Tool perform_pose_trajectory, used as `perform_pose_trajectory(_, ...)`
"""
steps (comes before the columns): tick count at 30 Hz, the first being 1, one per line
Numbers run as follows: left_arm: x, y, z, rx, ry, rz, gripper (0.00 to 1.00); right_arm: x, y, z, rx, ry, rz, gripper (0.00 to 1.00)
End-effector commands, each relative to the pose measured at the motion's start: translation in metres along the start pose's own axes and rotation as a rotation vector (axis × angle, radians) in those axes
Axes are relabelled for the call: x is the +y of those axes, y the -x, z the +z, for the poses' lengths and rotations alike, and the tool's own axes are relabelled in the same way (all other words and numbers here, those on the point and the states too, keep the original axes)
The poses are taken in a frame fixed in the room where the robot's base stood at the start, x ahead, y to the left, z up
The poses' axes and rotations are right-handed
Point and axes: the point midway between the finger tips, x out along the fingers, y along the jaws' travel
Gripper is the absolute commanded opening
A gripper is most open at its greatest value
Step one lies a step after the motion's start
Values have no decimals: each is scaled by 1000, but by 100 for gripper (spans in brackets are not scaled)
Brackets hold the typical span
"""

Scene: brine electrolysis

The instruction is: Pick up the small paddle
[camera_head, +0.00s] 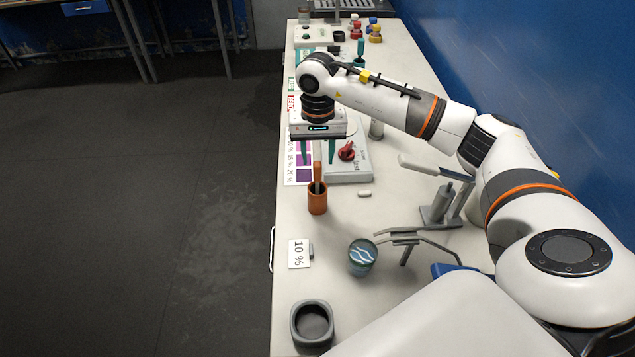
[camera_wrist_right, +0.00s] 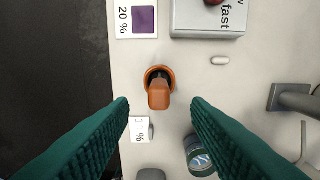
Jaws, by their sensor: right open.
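The small paddle (camera_head: 317,172) stands upright in an orange-brown cup (camera_head: 318,202), its lighter brown handle rising out of it. In the right wrist view the paddle's blunt top (camera_wrist_right: 159,94) points up towards the camera, and the cup's rim (camera_wrist_right: 160,70) shows behind it. My right gripper (camera_head: 318,152) hangs above the cup with its green fingers pointing down. It is open, one finger on each side of the handle's upper end in the picture. In the right wrist view the open fingers (camera_wrist_right: 160,106) are empty, with clear gaps to the paddle. My left gripper is not in view.
A box with a red knob (camera_head: 346,151) stands just behind the cup. A white capsule-shaped piece (camera_head: 364,194) lies to its right. A "10 %" card (camera_head: 299,254), a wave-marked jar (camera_head: 362,257) and a dark cup (camera_head: 312,324) are nearer. Grey stands (camera_head: 440,204) are at right.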

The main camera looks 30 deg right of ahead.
Motion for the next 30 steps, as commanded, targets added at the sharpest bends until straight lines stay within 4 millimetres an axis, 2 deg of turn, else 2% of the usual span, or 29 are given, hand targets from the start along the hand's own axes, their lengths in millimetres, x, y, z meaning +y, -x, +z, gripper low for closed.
perform_pose_trajectory(5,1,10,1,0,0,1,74,0,-11,0,3,-2,-2,44)
perform_pose_trajectory(9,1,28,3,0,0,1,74,0,-31,0,6,-1,-3,44)
perform_pose_trajectory(13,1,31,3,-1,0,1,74,0,-50,1,3,-2,-1,44)
perform_pose_trajectory(22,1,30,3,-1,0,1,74,0,-57,2,0,0,-1,44)
perform_pose_trajectory(30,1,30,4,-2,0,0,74,0,-57,2,-1,-1,0,0)
